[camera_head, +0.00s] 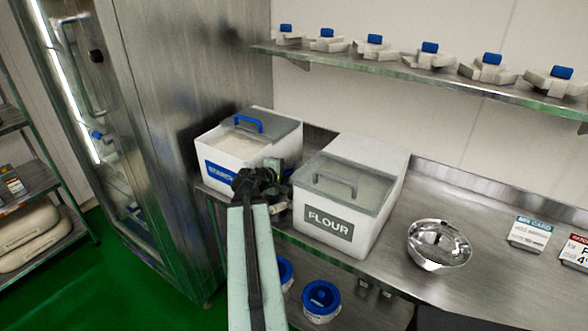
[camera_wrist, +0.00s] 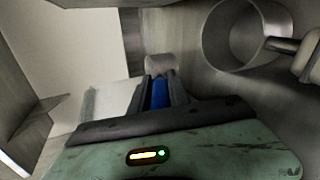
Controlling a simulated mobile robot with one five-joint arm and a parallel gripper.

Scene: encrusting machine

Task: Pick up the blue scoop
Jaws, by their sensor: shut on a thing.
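My gripper (camera_wrist: 160,92) is shut on a narrow blue piece, which I take to be the blue scoop (camera_wrist: 160,94). The blue piece sits between the two dark fingers in the wrist view. A pale rounded part lies just beyond the fingertips; I cannot tell if it belongs to the scoop. In the head view my gripper (camera_head: 274,168) is at the gap between the starch bin (camera_head: 214,150) and the flour bin (camera_head: 368,226), over the steel counter. My arm hides most of the scoop there.
A metal bowl (camera_head: 439,245) and cards (camera_head: 530,233) stand on the counter to the right. Blue-lidded tubs (camera_head: 321,299) are below. A shelf (camera_head: 420,72) holds several blue-topped pieces. In the wrist view a metal cylinder (camera_wrist: 222,45) is close on the right.

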